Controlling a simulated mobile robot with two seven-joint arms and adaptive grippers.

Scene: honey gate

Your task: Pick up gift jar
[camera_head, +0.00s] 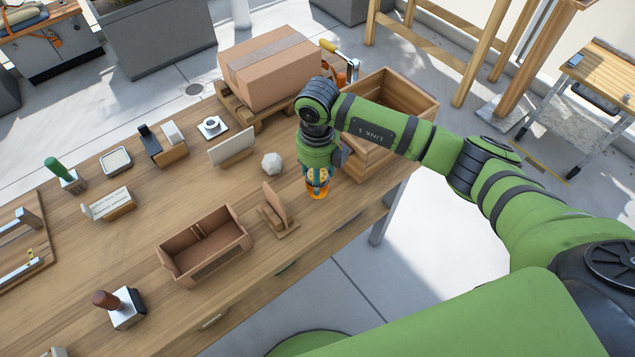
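The gift jar (318,193), small and amber-orange, is at the right part of the wooden table near its front edge. My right gripper (318,180) points down over it, with its fingers around the jar's upper part. The gripper body hides the top of the jar. I cannot tell whether the fingers press on it or whether the jar rests on the table. My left gripper is not in view.
A wooden crate (407,97) stands just right of the jar. A large cardboard box (270,70) sits on a pallet behind. A wooden holder (275,212), a white faceted object (272,163) and an open cardboard tray (206,244) lie to the left.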

